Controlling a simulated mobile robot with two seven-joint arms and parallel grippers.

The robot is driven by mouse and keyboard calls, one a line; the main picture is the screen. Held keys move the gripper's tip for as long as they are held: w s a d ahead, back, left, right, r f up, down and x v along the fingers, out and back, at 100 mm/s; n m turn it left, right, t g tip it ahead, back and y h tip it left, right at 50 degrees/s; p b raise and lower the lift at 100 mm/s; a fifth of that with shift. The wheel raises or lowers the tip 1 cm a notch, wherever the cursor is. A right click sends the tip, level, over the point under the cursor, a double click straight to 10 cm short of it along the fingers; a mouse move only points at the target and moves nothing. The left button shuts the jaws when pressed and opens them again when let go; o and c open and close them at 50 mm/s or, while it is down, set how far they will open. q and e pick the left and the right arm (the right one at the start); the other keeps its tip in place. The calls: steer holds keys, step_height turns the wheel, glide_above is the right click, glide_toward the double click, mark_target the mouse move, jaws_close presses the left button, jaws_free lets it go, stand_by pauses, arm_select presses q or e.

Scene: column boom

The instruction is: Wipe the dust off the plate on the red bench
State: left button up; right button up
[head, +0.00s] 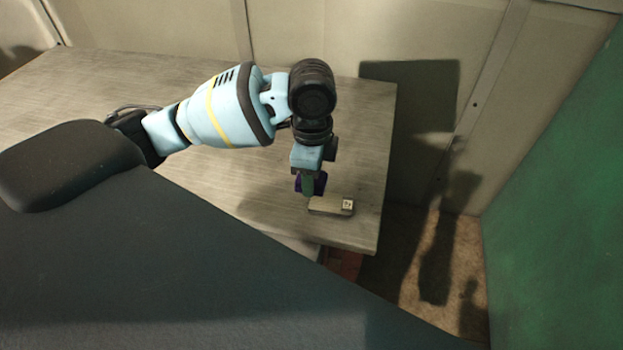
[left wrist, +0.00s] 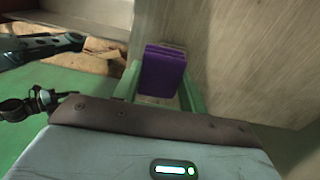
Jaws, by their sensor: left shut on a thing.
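My left gripper (head: 309,188) points down over the right end of the grey wooden table. It is shut on a purple block (head: 320,184), perhaps a sponge or pad. In the left wrist view the purple block (left wrist: 163,73) sits between the two green fingers of the left gripper (left wrist: 160,88). A small red patch (head: 343,262) shows below the table's front edge and may be part of the red bench; the rest of it is hidden. I cannot make out a plate or dust in either view. My right gripper is not in view.
The grey table (head: 80,90) has wide bare areas. A small beige block (head: 325,207) with a white printed label lies near its right front corner, close beside the purple block. A green wall (head: 565,190) stands at the right, with brown floor (head: 405,255) between.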

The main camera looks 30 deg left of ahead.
arm_select(q)
steer(key=m, duration=0.3)
steer(key=w+a+m, duration=0.1)
steer(key=shift+r, duration=0.2)
steer(key=m, duration=0.4)
steer(key=shift+w+a+m, duration=0.35)
steer(key=shift+w+m, duration=0.05)
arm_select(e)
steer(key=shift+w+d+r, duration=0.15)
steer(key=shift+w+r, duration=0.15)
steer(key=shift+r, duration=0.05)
